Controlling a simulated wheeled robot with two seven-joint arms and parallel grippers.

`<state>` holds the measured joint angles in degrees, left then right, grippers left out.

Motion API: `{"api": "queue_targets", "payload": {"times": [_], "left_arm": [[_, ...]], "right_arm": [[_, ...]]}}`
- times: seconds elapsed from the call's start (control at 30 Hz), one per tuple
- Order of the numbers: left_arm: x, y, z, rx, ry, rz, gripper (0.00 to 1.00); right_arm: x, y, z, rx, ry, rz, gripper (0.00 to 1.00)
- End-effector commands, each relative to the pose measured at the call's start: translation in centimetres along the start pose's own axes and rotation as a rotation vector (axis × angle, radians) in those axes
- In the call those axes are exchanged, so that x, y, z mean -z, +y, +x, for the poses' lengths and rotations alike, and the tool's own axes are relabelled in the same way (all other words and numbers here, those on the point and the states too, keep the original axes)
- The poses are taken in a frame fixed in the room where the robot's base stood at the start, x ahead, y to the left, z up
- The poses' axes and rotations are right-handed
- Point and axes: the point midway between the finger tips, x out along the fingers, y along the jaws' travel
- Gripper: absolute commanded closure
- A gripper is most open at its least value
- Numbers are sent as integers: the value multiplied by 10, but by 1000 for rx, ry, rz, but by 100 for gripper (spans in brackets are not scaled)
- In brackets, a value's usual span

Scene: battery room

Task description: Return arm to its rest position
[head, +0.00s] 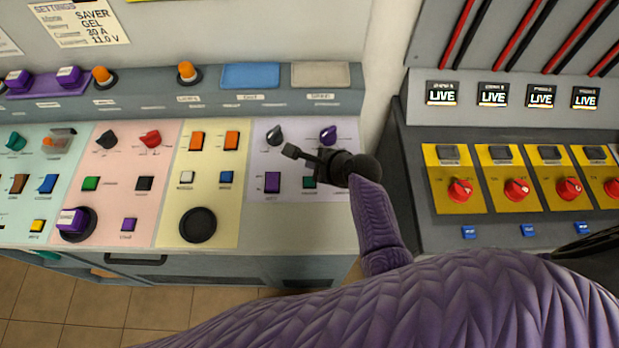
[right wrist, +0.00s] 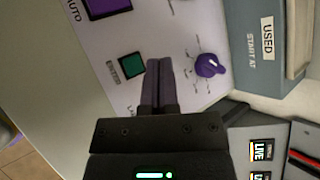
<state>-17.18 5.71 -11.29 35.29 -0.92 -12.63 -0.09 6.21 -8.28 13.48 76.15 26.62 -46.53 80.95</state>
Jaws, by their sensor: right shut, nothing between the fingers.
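My right arm (head: 420,300), in a purple quilted sleeve, comes in from the lower right of the head view and bends up over the control panel. My right gripper (head: 289,150) hangs over the lilac section of the panel (head: 345,130), shut and empty. In the right wrist view the closed fingers (right wrist: 159,85) point at the panel between a green square button (right wrist: 132,66) and a purple knob (right wrist: 208,65). I cannot tell whether the fingertips touch the panel. My left gripper is not in view.
Left of the gripper are yellow, pink and mint sections with switches, knobs and a black round button (head: 198,224). A blue plate (head: 250,75) and a beige plate (head: 320,74) sit behind. On the right stands a dark console (head: 430,215) with red knobs and LIVE displays.

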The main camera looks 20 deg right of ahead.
Motion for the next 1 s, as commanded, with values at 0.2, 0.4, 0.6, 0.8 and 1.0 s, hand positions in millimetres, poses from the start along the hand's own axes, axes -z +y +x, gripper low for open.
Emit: {"api": "queue_targets", "payload": {"times": [0.2, 0.4, 0.6, 0.8, 1.0], "left_arm": [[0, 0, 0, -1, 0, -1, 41], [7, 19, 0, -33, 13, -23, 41], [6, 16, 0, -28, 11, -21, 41], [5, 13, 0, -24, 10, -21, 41], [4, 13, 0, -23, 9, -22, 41]], "right_arm": [[0, 0, 0, 0, 0, 0, 100], [15, 19, -32, -87, 60, -425, 100], [23, 56, -92, -292, 98, -1123, 100], [19, 83, -148, -473, 63, -1632, 100], [12, 102, -197, -617, -17, -2002, 100]]}}
